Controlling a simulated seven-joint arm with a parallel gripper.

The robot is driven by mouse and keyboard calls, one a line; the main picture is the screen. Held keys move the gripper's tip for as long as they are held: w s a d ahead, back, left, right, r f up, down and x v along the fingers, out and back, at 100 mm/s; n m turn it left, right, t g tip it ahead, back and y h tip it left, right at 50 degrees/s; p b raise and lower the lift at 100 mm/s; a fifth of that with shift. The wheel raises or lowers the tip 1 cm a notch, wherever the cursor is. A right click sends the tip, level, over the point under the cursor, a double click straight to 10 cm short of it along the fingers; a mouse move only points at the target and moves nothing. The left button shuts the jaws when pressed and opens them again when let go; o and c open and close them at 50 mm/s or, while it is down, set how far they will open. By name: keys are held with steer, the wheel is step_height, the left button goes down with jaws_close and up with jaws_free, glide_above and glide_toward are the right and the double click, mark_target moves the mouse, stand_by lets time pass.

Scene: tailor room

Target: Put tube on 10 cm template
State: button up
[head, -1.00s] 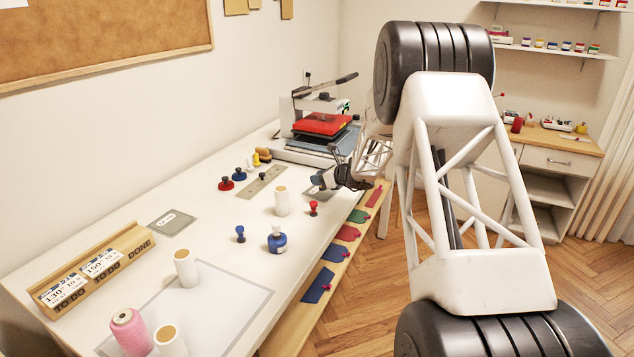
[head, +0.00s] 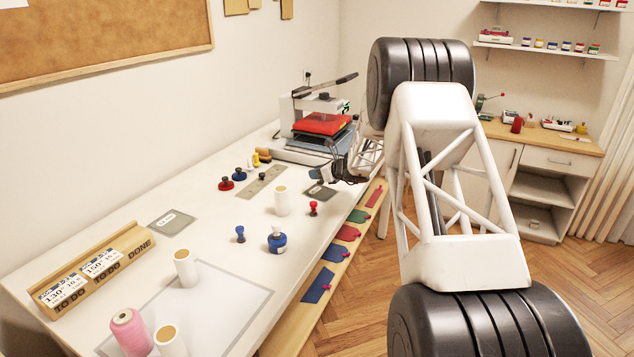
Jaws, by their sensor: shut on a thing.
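My gripper (head: 326,174) is small and far off, low over the table beside the heat press. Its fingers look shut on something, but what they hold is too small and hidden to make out. A dark square template (head: 319,191) with a pale label lies just below and in front of it. A larger grey template (head: 172,221) lies farther left by the wall; neither label can be read clearly. White tubes with tan tops stand upright: one mid-table (head: 281,201), one on the pale grey-edged sheet (head: 184,267), one at the front (head: 169,341).
A heat press (head: 318,130) with a red pad stands behind my gripper. Blue (head: 240,234) and red (head: 313,208) knobbed pieces, a blue pot (head: 277,239), a pink spool (head: 129,331) and a wooden label rack (head: 98,265) stand on the table. Coloured swatches line the front edge.

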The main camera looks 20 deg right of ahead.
steer(key=shift+f, duration=1.75)
steer(key=shift+f, duration=0.15)
steer(key=o, duration=0.9)
steer(key=shift+s+r, duration=0.1)
steer(key=shift+r, duration=0.1)
steer(key=shift+s+d+r, duration=0.25)
steer(key=shift+s+d, duration=0.15)
steer(key=shift+s, duration=0.1)
steer(key=v, duration=1)
steer(key=shift+s+d+r, duration=0.1)
steer(key=shift+s, duration=0.1)
